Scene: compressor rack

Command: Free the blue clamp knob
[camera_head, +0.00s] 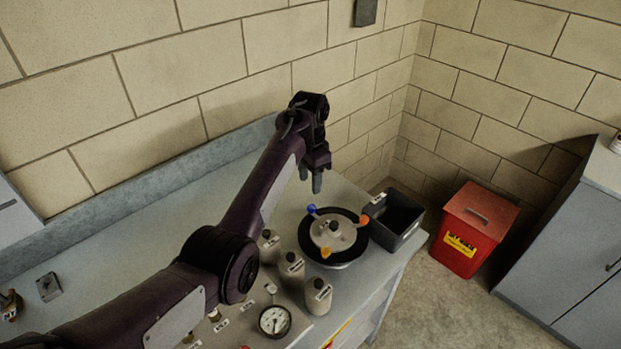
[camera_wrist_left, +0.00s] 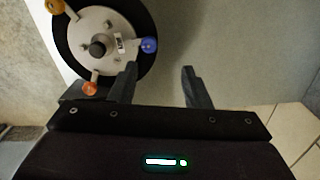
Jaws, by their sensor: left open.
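The blue clamp knob (camera_head: 311,209) sits on the rim of a round pale lid with a dark ring (camera_head: 358,225) on the bench. It also shows in the left wrist view (camera_wrist_left: 149,45), just beyond the tip of the left-hand finger. My left gripper (camera_head: 316,182) is open and empty, above and behind the lid; in the wrist view its two fingers (camera_wrist_left: 160,77) stand wide apart. The knob lies nearer the left finger than the middle of the gap. An orange knob (camera_head: 364,219) and a yellow-orange knob (camera_head: 326,252) sit on the same lid. My right gripper is not in view.
A dark open bin (camera_head: 376,208) stands right of the lid. A red bin (camera_head: 466,262) is on the floor at right. The bench behind is clear up to the wall.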

